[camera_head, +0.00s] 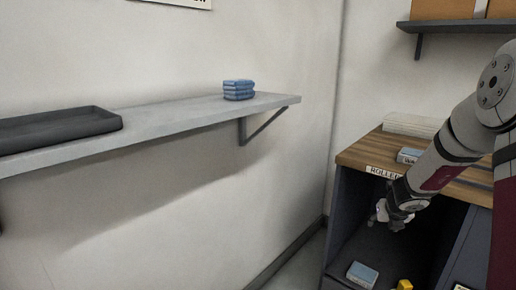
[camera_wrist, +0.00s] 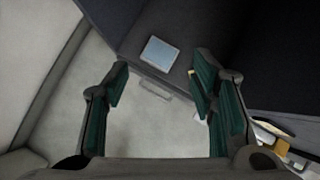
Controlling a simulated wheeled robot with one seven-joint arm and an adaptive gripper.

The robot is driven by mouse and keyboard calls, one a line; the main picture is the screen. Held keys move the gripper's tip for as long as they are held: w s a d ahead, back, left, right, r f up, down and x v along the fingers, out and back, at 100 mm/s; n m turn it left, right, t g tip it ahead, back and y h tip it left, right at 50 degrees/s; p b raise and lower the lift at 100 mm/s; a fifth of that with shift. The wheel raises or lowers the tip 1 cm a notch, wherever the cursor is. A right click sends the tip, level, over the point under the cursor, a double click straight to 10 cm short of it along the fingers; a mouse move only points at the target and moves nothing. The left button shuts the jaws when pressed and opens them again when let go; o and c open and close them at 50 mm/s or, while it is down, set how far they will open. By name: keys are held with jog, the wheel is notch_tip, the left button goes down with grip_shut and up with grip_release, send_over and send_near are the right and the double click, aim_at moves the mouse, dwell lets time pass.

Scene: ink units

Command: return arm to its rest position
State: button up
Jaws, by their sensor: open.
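My gripper (camera_head: 389,216) hangs at the end of my arm in front of the dark cabinet at the right of the head view. In the wrist view its two green-padded fingers (camera_wrist: 162,92) are spread apart with nothing between them. Beyond them, a light blue box (camera_wrist: 160,53) lies on a dark surface. That blue box (camera_head: 362,274) also appears low in the cabinet in the head view, below the gripper and apart from it.
The wood-topped cabinet (camera_head: 352,155) carries a white stack (camera_head: 412,125) and a small blue box (camera_head: 408,156). A yellow item (camera_head: 404,285) is low in the cabinet. A wall shelf (camera_head: 190,115) holds a dark tray (camera_head: 60,127) and a blue stack (camera_head: 238,90). A higher shelf (camera_head: 460,26) holds cardboard boxes.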

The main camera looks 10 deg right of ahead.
jog(key=s+a+r+n+t+y, duration=0.1)
jog(key=a+r+n+y, duration=0.2)
jog(key=a+r+n, duration=1)
jog(key=s+a+r+n+g+y, duration=0.1)
jog(key=s+a+r+n, duration=0.1)
jog(key=s+a+n, duration=0.35)
jog(key=s+a+r+n+y, duration=0.2)
jog(key=s+a, duration=0.1)
jog(key=a, duration=0.5)
jog(key=s+a+r+n+g, duration=0.1)
jog(key=s+a+n+g, duration=0.15)
jog(key=s+n, duration=0.45)
jog(key=s+a+r+n+g, duration=0.1)
jog(key=s+a+n, duration=0.3)
jog(key=s, duration=0.6)
jog(key=s+d+f+n+g+h, duration=0.15)
jog(key=s+n, duration=0.25)
jog(key=s, duration=0.4)
jog(key=s+d+n+g+h, duration=0.15)
jog(key=s+n, duration=0.25)
jog(key=s, duration=0.5)
notch_tip(320, 180, up, 28)
jog(key=d+t+p, duration=0.1)
jog(key=t+p, duration=0.3)
jog(key=p, duration=2.2)
jog(key=shift+d+p, duration=0.25)
jog(key=shift+p, duration=0.15)
